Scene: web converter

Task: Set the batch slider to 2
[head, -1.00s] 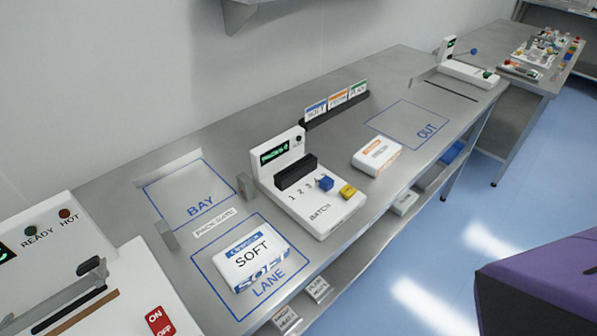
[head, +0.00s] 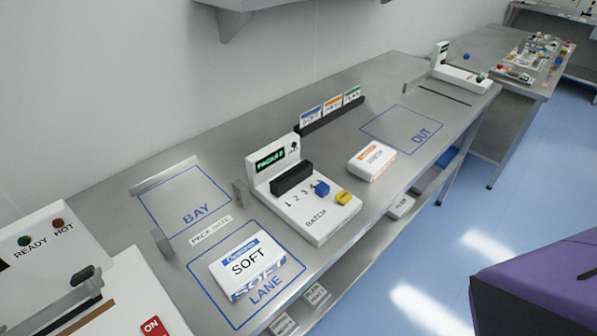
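The white batch machine (head: 313,222) stands near the middle of the steel bench. Its front panel carries the numbers 1, 2, 3 and the word BATCH. The blue slider knob (head: 322,188) sits at the right end of the number row, past the 3; any number under it is hidden. A yellow button (head: 342,198) is just right of the knob. A small green display (head: 270,159) on the upright part is too small to read surely. Neither of my grippers shows in the head view.
A SOFT pack (head: 247,262) lies in the LANE outline, and an orange-labelled pack (head: 371,160) lies right of the machine. The BAY (head: 180,195) and OUT (head: 402,132) outlines are empty. A machine with an ON switch (head: 152,327) is at lower left.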

